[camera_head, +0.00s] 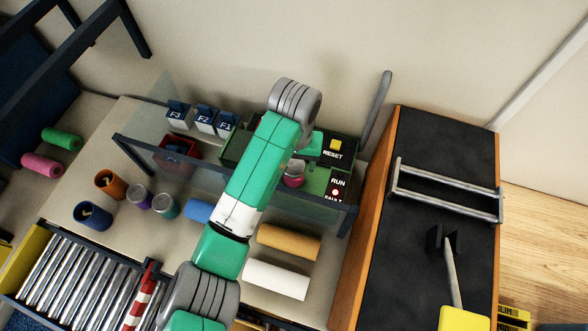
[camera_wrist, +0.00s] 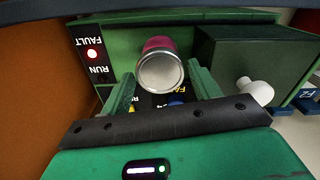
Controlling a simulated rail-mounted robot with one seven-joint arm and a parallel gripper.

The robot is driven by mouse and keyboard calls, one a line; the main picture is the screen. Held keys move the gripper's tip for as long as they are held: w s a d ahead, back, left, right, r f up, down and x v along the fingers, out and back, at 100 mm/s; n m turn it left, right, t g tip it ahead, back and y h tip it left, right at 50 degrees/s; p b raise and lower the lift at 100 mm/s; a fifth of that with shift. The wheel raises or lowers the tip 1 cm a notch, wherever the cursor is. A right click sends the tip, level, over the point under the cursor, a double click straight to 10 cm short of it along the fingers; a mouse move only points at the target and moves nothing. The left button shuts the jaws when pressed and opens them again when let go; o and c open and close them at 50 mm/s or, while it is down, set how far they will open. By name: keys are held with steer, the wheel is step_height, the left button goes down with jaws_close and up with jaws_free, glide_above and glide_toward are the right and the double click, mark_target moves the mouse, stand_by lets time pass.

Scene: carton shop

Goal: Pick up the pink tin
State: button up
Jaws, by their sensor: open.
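The pink tin (camera_wrist: 160,68) shows in the wrist view with its silvery lid towards the camera and its pink side above. In the head view the pink tin (camera_head: 294,179) sits by the green panel, partly hidden by my arm. My gripper (camera_wrist: 163,92) is open, with one green finger to each side of the tin's near end in the wrist view. I see no finger clearly touching the tin. In the head view my gripper's fingers are hard to make out.
The green panel (camera_head: 316,182) carries a RUN/FAULT light (camera_wrist: 92,55). A dark green box (camera_wrist: 245,58) and a white knob (camera_wrist: 258,90) stand right of the tin. A clear guard with a dark rail (camera_head: 150,158) runs in front. Purple (camera_head: 138,197) and teal (camera_head: 166,208) tins stand left.

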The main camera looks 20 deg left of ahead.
mark_target(294, 166)
steer(key=f, duration=0.4)
steer(key=shift+s+f, duration=0.25)
steer(key=c, duration=0.8)
steer(key=shift+r, duration=0.1)
step_height(294, 166, up, 10)
steer(key=shift+p, duration=0.3)
step_height(294, 166, up, 5)
steer(key=p, duration=0.6)
